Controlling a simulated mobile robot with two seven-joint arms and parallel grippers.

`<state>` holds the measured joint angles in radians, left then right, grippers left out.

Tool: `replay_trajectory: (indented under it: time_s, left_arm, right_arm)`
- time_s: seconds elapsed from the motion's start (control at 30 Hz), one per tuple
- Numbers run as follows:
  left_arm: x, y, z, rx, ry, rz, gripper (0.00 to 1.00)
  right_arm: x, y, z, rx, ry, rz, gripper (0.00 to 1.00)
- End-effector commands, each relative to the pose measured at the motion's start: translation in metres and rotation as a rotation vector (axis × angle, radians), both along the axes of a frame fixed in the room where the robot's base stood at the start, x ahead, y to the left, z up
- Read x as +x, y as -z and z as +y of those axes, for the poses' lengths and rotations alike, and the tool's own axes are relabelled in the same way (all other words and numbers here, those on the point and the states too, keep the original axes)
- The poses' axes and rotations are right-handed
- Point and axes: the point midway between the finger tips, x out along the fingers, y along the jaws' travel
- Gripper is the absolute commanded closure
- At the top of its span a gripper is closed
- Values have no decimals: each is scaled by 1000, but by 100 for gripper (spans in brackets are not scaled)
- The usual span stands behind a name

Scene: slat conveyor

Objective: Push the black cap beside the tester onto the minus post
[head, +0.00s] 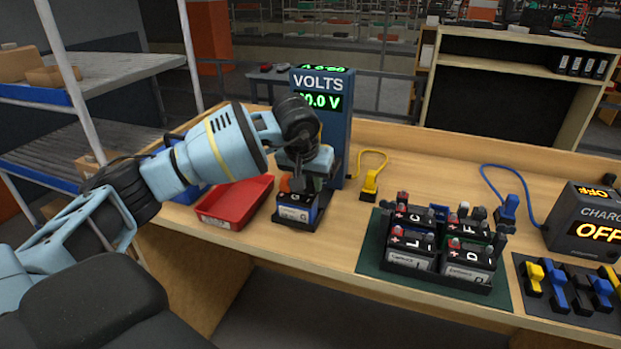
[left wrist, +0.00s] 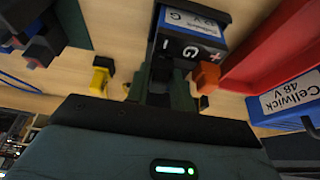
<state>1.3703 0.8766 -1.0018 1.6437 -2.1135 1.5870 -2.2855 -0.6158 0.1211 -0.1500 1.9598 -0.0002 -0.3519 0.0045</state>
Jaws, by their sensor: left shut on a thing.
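The tester (head: 336,125) is a blue column with a green VOLTS display, partly hidden by my arm. Battery G (head: 293,214) sits in the dark cradle at its foot; its lettered top also shows in the left wrist view (left wrist: 190,50). A red-orange cap (left wrist: 206,76) is at its plus side. My left gripper (head: 299,184) points down over the battery, shut on a small dark thing that looks like the black cap (left wrist: 160,72), at the minus side. The minus post is hidden, so I cannot tell whether the cap touches it. My right gripper is not in view.
A red tray (head: 222,222) stands left of the battery. A yellow plug (head: 370,185) with its cable lies right of the tester. Several batteries stand on a green mat (head: 372,262). A charger (head: 585,222) reading OFF and coloured clips (head: 560,290) are at the right.

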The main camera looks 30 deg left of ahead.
Motion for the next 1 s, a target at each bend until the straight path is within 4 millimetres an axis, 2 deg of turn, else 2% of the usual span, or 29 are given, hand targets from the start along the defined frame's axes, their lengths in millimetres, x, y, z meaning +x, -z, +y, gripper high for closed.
replay_trajectory:
  time_s: [0.47, 0.5, 0.7, 1.0]
  left_arm:
    - [0, 11, 0, 0, 1, 0, 97]
    - [0, 11, 0, 0, 1, 0, 75]
    - [0, 10, 0, 1, 1, -1, 51]
    - [0, 10, 0, 1, 1, -1, 51]
  right_arm:
    - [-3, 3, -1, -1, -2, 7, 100]
    - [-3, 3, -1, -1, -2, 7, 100]
    - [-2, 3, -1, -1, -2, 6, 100]
    - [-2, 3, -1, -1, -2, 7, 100]
